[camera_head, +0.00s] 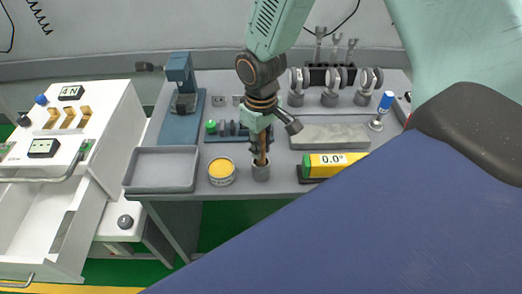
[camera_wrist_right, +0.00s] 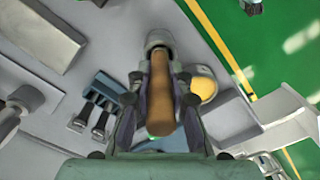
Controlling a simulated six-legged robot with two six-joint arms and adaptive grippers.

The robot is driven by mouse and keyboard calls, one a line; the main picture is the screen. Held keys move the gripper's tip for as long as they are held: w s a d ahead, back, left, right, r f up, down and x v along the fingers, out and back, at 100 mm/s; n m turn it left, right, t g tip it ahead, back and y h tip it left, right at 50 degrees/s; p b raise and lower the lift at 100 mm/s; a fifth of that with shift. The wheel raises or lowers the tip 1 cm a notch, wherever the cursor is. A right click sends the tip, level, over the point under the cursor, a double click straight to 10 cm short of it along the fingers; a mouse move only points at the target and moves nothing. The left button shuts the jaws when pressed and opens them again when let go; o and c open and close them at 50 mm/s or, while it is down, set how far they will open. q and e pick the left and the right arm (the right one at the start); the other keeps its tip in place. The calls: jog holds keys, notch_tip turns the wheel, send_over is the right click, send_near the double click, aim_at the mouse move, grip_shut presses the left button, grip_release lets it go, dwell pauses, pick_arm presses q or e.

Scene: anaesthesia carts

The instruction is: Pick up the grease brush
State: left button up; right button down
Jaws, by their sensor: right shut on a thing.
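The grease brush (camera_head: 263,155) shows as a brown wooden handle standing upright in a small grey cup (camera_head: 261,173) near the front edge of the grey table. Its lower end is hidden in the cup. My right gripper (camera_head: 261,145) comes down from above and is shut on the handle. In the right wrist view the handle (camera_wrist_right: 160,95) lies between the two dark fingers, with the grey cup (camera_wrist_right: 159,40) at its far end. My left gripper is not in view.
A yellow-topped tin (camera_head: 221,171) stands just left of the cup, and a grey tray (camera_head: 161,169) lies further left. A yellow gauge block (camera_head: 335,163) is to the right. Clamps (camera_head: 330,85) stand behind. A white cart (camera_head: 70,150) with open drawers is at the left.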

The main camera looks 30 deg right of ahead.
notch_tip(320, 180, up, 10)
jog(key=shift+f+p, duration=0.25)
jog(key=shift+p, duration=0.6)
jog(key=shift+r, duration=0.2)
dwell(0.4)
